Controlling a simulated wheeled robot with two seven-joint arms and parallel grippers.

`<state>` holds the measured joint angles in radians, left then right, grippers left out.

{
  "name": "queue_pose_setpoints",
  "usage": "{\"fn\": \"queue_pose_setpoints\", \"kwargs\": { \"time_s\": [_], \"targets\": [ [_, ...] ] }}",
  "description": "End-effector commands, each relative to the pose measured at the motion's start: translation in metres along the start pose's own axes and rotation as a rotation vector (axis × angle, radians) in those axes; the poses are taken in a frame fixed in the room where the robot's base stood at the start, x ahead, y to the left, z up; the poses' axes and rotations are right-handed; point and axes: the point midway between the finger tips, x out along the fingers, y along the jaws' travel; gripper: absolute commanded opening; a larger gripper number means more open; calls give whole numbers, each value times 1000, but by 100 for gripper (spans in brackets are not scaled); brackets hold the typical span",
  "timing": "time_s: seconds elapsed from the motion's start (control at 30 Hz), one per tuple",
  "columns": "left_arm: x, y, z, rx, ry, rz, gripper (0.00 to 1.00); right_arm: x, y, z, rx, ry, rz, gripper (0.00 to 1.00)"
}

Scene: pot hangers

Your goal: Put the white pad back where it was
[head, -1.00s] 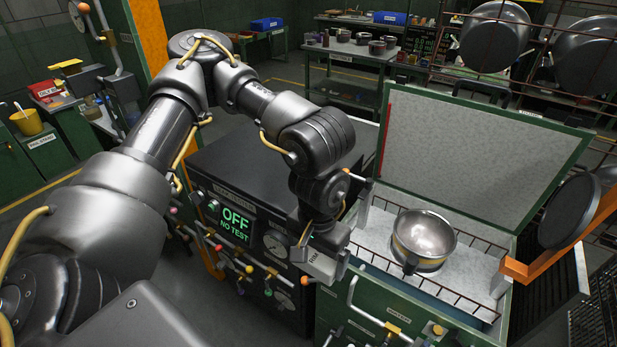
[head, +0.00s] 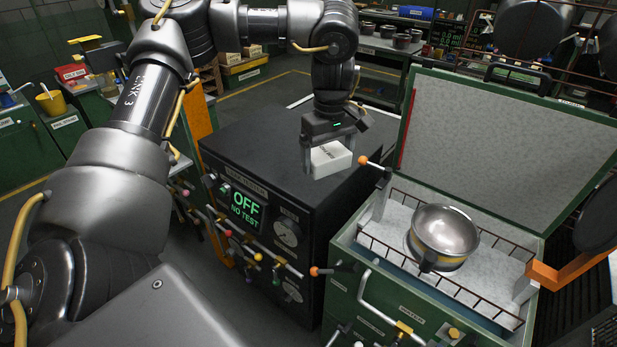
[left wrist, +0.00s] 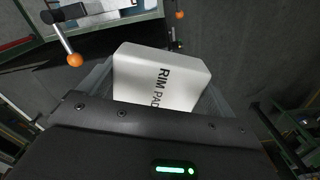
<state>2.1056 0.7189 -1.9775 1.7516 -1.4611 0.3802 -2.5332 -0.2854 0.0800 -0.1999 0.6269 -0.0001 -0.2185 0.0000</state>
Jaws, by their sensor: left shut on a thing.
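The white pad (head: 331,158) is a small block, marked "RIM PAD" in the left wrist view (left wrist: 160,75). My left gripper (head: 330,165) is shut on it, one finger on each side. In the head view, gripper and pad appear over the front part of the black tester's top (head: 270,140); the exact gap below the pad is hard to tell. To the right, a metal pot (head: 443,235) sits in the open green chest (head: 480,110) with a wire rack inside. My right gripper is not in view.
The tester's panel (head: 245,205) reads "OFF NO TEST" and has levers with coloured knobs. An orange-tipped lever (head: 372,163) stands close right of the pad. An orange bracket (head: 560,275) juts in at the right. Most of the tester's top is clear.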

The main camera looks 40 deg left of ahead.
Motion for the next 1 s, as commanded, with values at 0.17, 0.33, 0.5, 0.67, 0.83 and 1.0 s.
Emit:
{"fn": "queue_pose_setpoints", "kwargs": {
  "time_s": [0.17, 0.33, 0.5, 0.67, 0.83, 1.0],
  "targets": [
    [8, 4, -20, -4, -2, -3, 61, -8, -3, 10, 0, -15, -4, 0],
    [26, 12, -63, -5, -1, -5, 61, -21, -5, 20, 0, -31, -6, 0],
    [52, 20, -100, 1, 0, -7, 61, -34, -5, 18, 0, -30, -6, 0],
    [79, 25, -121, 4, 2, -5, 61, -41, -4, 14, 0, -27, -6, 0],
    [92, 28, -130, 7, 1, -2, 61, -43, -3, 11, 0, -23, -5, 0],
    [95, 28, -131, 7, 1, -1, 61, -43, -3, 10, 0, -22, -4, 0]
  ]
}}
